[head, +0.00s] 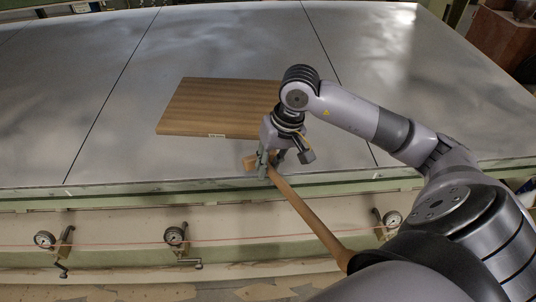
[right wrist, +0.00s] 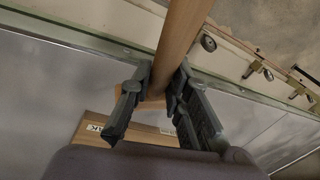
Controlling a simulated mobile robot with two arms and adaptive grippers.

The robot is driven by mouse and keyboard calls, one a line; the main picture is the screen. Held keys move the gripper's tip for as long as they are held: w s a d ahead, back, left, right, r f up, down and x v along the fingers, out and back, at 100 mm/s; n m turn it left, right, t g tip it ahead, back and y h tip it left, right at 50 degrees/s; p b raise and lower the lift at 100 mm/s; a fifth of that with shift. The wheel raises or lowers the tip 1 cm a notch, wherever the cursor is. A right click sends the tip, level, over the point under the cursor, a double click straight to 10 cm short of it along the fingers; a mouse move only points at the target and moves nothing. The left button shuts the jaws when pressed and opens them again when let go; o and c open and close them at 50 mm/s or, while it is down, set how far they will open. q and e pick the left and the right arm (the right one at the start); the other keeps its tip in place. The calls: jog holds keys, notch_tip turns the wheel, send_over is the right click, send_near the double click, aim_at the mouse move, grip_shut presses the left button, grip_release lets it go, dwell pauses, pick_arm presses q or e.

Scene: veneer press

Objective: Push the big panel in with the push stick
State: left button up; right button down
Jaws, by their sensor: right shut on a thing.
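The big panel (head: 215,104) is a flat brown wood sheet with a small white label on its front edge. It lies on the grey metal press plate, back from the plate's front edge. The push stick (head: 312,217) is a long wooden rod with a block at its far end. My right gripper (head: 271,165) is shut on the rod just behind that block, over the plate's front edge. The block appears short of the panel's front edge, with bare plate between. In the right wrist view the rod (right wrist: 183,32) passes between both fingers. My left gripper is not in view.
The metal plate (head: 60,85) is bare around the panel, with dark seams across it. Several dial gauges with small cranks (head: 176,236) line the pale green front rail (head: 110,190). A thin red line runs along the front. A brown box (head: 500,40) stands at the back right.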

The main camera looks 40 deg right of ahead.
jog(key=f, duration=0.1)
jog(key=w+f, duration=0.2)
jog(key=shift+w+d+f+b, duration=0.25)
jog(key=shift+b, duration=0.15)
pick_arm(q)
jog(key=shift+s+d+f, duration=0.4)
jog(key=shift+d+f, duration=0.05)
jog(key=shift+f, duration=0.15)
pick_arm(e)
jog(key=shift+w+d+f, duration=0.2)
jog(key=shift+w+f, duration=0.4)
jog(key=shift+f, duration=0.05)
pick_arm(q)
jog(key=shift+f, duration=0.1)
pick_arm(e)
jog(key=shift+w, duration=0.1)
jog(key=shift+w+d+b, duration=0.25)
jog(key=shift+w+b, duration=0.6)
jog(key=shift+w, duration=0.2)
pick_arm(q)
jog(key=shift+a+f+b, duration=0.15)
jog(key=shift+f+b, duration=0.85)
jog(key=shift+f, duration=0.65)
pick_arm(e)
jog(key=shift+w+d, duration=0.25)
jog(key=shift+w, duration=0.85)
jog(key=shift+w+d, duration=0.2)
jog(key=shift+w, duration=0.85)
